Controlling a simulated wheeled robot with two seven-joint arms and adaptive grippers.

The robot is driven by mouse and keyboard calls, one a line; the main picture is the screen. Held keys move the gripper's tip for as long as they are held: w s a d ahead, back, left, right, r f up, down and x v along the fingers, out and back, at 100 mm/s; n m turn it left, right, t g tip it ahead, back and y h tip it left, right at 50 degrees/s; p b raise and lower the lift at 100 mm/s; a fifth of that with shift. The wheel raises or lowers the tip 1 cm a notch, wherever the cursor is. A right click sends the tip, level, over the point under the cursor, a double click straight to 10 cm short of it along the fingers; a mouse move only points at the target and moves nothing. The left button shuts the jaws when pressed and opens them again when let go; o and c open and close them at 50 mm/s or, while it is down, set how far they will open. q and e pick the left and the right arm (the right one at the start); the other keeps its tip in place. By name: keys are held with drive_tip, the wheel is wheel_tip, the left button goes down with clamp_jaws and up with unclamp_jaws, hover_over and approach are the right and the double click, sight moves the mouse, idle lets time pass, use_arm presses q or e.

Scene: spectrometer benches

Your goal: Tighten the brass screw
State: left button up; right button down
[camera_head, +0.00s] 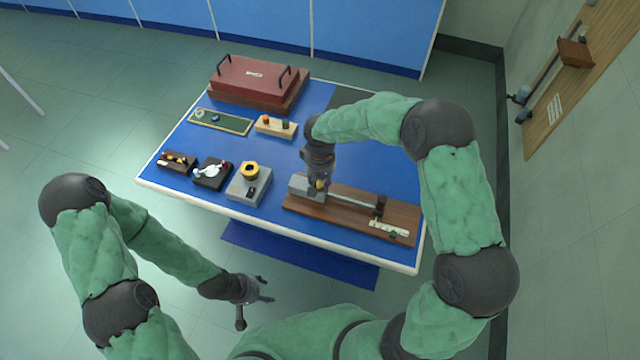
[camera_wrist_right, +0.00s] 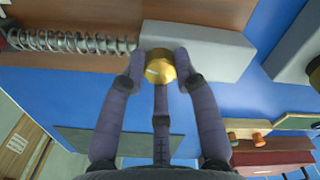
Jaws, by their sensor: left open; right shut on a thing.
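The brass screw (camera_wrist_right: 160,68) is a round gold knob with a slot, at the end of a grey block (camera_wrist_right: 205,48) in the right wrist view. The block (camera_head: 301,186) sits on a brown wooden board (camera_head: 345,214) at the right of the blue table in the head view. My right gripper (camera_wrist_right: 158,66) is shut on the screw, with a finger on either side of it; in the head view (camera_head: 319,187) it hides most of the screw. My left gripper (camera_head: 254,300) is open and empty, in front of the table and away from the board.
A spring on a rod (camera_wrist_right: 70,42) runs from the block along the board. A grey box with a yellow knob (camera_head: 249,184), a black box with a white dial (camera_head: 212,172) and a small brown block (camera_head: 177,161) stand to the left. A red case (camera_head: 255,82) is at the back.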

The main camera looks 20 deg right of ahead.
sight(320, 185)
drive_tip(key=shift+s+m+b, duration=0.1)
drive_tip(key=shift+m+b, duration=0.3)
drive_tip(key=shift+m, duration=0.8)
drive_tip(key=c, duration=0.9)
unclamp_jaws()
drive_tip(key=shift+c, duration=0.2)
wheel_tip(320, 185, up, 12)
drive_tip(key=shift+f, duration=0.1)
